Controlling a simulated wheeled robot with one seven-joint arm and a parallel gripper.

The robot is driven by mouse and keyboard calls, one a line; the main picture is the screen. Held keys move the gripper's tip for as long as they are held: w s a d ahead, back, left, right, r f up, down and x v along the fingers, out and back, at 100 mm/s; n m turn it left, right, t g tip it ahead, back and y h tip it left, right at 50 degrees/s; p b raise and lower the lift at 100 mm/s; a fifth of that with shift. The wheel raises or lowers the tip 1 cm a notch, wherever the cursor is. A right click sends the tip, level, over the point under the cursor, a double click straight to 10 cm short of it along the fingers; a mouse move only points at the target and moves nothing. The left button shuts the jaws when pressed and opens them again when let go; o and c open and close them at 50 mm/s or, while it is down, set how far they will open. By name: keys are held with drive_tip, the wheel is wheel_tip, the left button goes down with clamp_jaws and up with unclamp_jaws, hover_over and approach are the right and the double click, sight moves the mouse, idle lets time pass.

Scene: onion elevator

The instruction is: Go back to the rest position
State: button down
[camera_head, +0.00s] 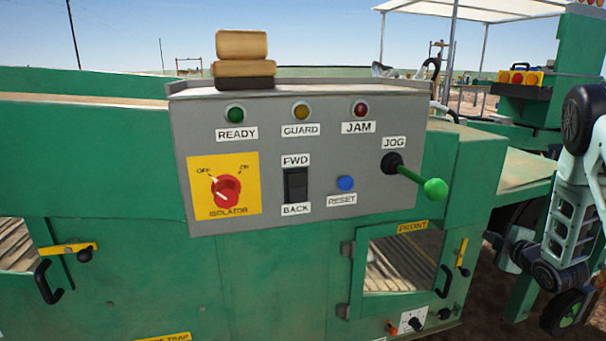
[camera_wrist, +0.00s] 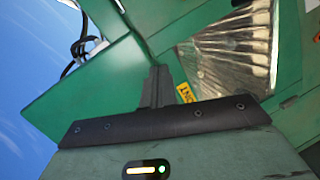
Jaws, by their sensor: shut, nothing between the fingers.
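My gripper (camera_wrist: 157,84) shows in the wrist view with its dark fingers together and nothing between them. Beyond it, the wrist view shows the green machine at a tilt, with its yellow FRONT label (camera_wrist: 186,93) beside the fingertips and a slatted opening (camera_wrist: 235,50). My arm is folded at the right edge of the head view, to the right of the green machine (camera_head: 130,265). I cannot clearly make out the fingers there. The grey control panel (camera_head: 255,135) faces me, with a red isolator knob (camera_head: 226,191) and a green-tipped jog lever (camera_head: 434,189).
The front door (camera_head: 400,258) has a window and a black handle (camera_head: 443,281). A yellow latch (camera_head: 462,254) is beside it. A tan stacked object (camera_head: 242,47) sits on top of the panel. Another green unit with a canopy (camera_head: 495,6) stands at the back right.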

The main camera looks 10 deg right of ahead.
drive_tip(key=s+a+r+m+g, duration=0.3)
drive_tip(key=a+m+g, duration=0.15)
drive_tip(key=a, duration=0.45)
drive_tip(key=s+a+r+m+g, duration=0.3)
drive_tip(key=s+a+m, duration=0.15)
drive_tip(key=a, duration=0.55)
drive_tip(key=s+a+r+n+g+y, duration=0.3)
drive_tip(key=s+a+g, duration=0.5)
drive_tip(key=s+a, duration=2)
wheel_tip(320, 180, up, 28)
drive_tip(key=a+p, duration=0.1)
drive_tip(key=p, duration=2.6)
drive_tip(key=shift+w+f+h, duration=0.15)
drive_tip(key=shift+f+h, duration=0.05)
drive_tip(key=shift+h, duration=0.1)
drive_tip(key=shift+t, duration=0.25)
